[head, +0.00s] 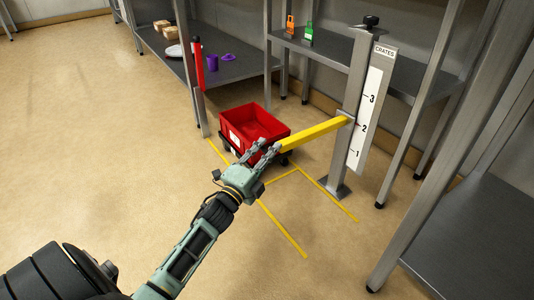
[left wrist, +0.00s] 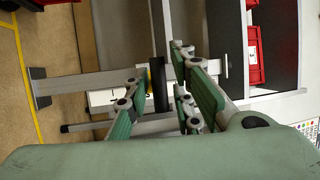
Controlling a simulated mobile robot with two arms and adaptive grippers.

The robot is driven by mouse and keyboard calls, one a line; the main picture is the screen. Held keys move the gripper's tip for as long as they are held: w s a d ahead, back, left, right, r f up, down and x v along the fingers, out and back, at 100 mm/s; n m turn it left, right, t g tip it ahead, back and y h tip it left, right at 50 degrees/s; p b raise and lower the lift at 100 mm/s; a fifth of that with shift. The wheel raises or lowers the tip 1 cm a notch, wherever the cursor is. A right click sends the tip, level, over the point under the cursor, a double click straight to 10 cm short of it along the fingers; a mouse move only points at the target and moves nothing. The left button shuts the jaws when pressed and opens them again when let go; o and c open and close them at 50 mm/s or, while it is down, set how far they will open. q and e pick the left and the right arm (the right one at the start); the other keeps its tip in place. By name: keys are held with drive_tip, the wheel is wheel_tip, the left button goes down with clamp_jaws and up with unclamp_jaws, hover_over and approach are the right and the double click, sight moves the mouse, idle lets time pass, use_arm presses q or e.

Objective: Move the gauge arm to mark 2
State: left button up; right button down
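The yellow gauge arm (head: 315,133) sticks out from a grey upright post (head: 357,80). The scale plate (head: 370,100) on the post has marks 1, 2 and 3. The arm meets the post close to mark 2; the exact level is hard to tell. My left gripper (head: 266,149) is at the arm's free end, with its fingers apart. In the left wrist view my left gripper (left wrist: 160,95) shows a gap between its fingers, with a dark narrow piece between them. Contact with the arm cannot be told. My right gripper is in neither view.
A red crate (head: 252,128) stands on the floor behind my left gripper. Yellow lines (head: 282,228) mark the floor. Steel shelves (head: 225,64) stand behind, and another grey rack (head: 465,220) stands at right. The floor at left is clear.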

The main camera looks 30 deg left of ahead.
use_arm(q)
drive_tip(key=shift+o, duration=0.5)
drive_tip(key=shift+f, duration=0.15)
drive_tip(key=shift+s+f, duration=0.1)
drive_tip(key=shift+s, duration=0.1)
drive_tip(key=s+f, duration=0.2)
drive_tip(key=s, duration=0.9)
drive_tip(key=shift+s, duration=0.2)
